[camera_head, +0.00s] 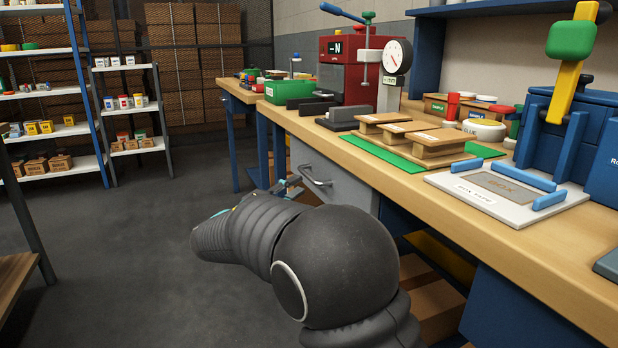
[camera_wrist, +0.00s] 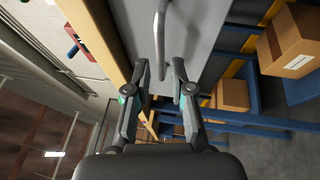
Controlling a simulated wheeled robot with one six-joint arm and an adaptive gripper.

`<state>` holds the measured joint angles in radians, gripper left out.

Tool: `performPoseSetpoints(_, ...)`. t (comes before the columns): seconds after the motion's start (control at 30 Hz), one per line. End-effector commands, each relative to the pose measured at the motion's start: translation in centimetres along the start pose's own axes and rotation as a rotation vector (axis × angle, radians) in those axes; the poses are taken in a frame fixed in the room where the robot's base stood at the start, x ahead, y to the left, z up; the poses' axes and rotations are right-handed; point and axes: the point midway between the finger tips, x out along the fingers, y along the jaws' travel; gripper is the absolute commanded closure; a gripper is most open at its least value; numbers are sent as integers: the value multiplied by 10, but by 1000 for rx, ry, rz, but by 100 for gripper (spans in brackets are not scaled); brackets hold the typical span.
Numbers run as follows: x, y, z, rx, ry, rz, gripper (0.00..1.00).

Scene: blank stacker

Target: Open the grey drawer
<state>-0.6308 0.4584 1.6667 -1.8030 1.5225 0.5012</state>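The grey drawer (camera_head: 342,188) is under the workbench top, and its front looks flush with the bench. Its metal bar handle (camera_head: 314,180) shows on the front; the arm covers the lower part of the drawer. In the wrist view the grey drawer front (camera_wrist: 200,32) fills the top middle, with the handle (camera_wrist: 160,38) running down it. My gripper (camera_wrist: 161,72) is open, its two fingers apart on either side of the handle's line. The near end of the handle lies at or just beyond the fingertips. In the head view only bits of my gripper (camera_head: 286,188) show beyond the arm.
The wooden workbench top (camera_head: 440,200) overhangs the drawer and carries a red press (camera_head: 345,75), a dial gauge (camera_head: 396,58) and wooden blocks. Cardboard boxes (camera_head: 430,305) sit below the bench. The floor (camera_head: 130,240) left of the drawer is clear.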

Motion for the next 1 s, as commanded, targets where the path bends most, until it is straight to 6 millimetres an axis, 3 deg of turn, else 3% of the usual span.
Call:
performPoseSetpoints(0.1,23,0,1,-2,-3,0,78)
performPoseSetpoints(0.3,48,0,1,-1,-2,-1,78)
performPoseSetpoints(0.77,58,0,0,-1,0,-1,78)
performPoseSetpoints(0.87,58,0,0,-1,0,-1,100)
performPoseSetpoints(1.0,58,0,0,-1,0,-1,100)
